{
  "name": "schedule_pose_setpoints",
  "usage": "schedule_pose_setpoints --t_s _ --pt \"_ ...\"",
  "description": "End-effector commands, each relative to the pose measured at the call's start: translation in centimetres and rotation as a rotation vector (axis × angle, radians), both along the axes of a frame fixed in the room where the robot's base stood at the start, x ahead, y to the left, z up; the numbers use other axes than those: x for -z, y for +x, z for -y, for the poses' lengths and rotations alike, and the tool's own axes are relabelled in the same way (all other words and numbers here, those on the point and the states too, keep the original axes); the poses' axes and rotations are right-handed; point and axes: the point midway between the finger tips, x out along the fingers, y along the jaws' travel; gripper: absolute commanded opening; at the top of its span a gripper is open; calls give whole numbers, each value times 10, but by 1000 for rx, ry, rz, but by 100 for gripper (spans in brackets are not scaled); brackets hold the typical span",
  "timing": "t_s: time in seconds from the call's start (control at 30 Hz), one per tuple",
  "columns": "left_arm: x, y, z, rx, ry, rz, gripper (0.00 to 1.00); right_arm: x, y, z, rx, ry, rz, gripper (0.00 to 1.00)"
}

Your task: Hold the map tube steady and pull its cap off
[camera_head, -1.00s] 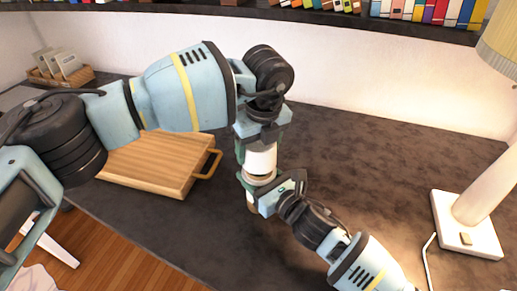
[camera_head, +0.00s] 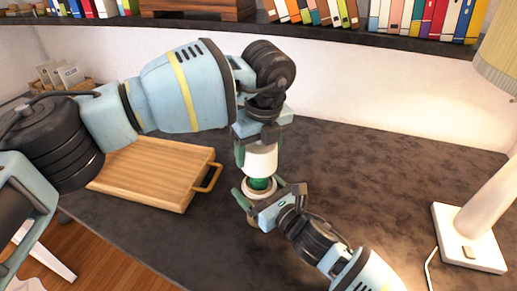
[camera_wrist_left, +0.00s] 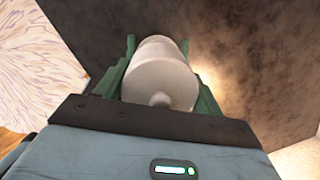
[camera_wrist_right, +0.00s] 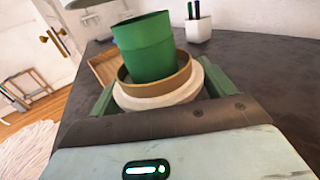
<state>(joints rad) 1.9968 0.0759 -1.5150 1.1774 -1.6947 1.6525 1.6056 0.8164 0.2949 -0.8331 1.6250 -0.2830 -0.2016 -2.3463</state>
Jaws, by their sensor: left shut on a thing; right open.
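My left gripper (camera_head: 258,143) is shut on the white cap (camera_head: 261,160), pointing down. In the left wrist view the cap (camera_wrist_left: 160,75) sits between both fingers, its small knob toward the camera. Below it is the map tube, with a green neck (camera_head: 259,184) rising out of a tan-lined white collar. The neck's top looks uncovered in the right wrist view (camera_wrist_right: 146,48). My right gripper (camera_head: 260,196) is open, its fingers on either side of the collar (camera_wrist_right: 160,98); contact is unclear. The tube's lower part is hidden.
A wooden board (camera_head: 150,172) with a handle lies left of the grippers. A lamp (camera_head: 468,238) with a white base stands at the right. A white pen holder (camera_wrist_right: 198,28) shows in the right wrist view. The dark desk (camera_head: 370,190) between tube and lamp is clear.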

Motion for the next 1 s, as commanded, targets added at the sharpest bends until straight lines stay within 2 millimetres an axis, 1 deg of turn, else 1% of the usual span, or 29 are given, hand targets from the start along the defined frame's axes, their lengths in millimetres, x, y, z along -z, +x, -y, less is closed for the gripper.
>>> schedule_pose_setpoints --t_s 0.17,0.27,0.5,0.7,0.83,1.0 --pt "-2 0 0 0 0 2 41 1 -10 9 1 -2 -1 82" --pt "-4 0 0 0 0 4 41 1 -22 19 1 -3 0 82" --pt "-3 0 0 0 0 4 41 2 -60 48 0 -3 -2 82" --pt "0 0 0 0 0 0 41 2 -83 67 1 -2 -2 82" --pt "1 0 0 0 0 -1 41 1 -91 73 0 -1 -1 82" --pt "1 0 0 0 0 -1 41 0 -94 75 0 -1 1 82"
